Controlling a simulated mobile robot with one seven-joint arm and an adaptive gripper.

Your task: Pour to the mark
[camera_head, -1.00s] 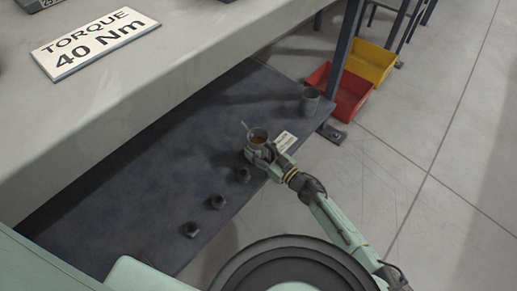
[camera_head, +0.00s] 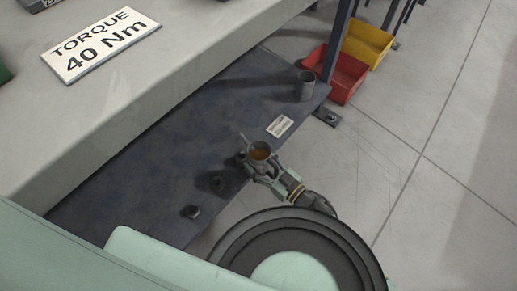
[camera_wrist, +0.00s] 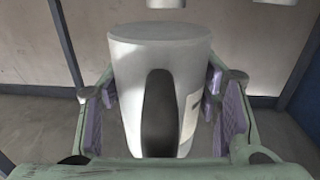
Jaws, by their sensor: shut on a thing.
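A thin light piece sticks out at the jug's upper left rim. The jug looks about upright, over the near edge of the dark shelf. In the wrist view the pale jug (camera_wrist: 195,70) stands between the purple pads, with a dark strip down its front; its inside is hidden there. I cannot see any mark.
The dark blue shelf (camera_head: 150,185) lies under a grey bench top (camera_head: 190,65) with a torque sign (camera_head: 100,44). A grey cylinder (camera_head: 306,86) stands at the shelf's far right, a white label (camera_head: 279,126) nearer. Red (camera_head: 341,88) and yellow (camera_head: 372,52) bins are beyond. Floor at right is clear.

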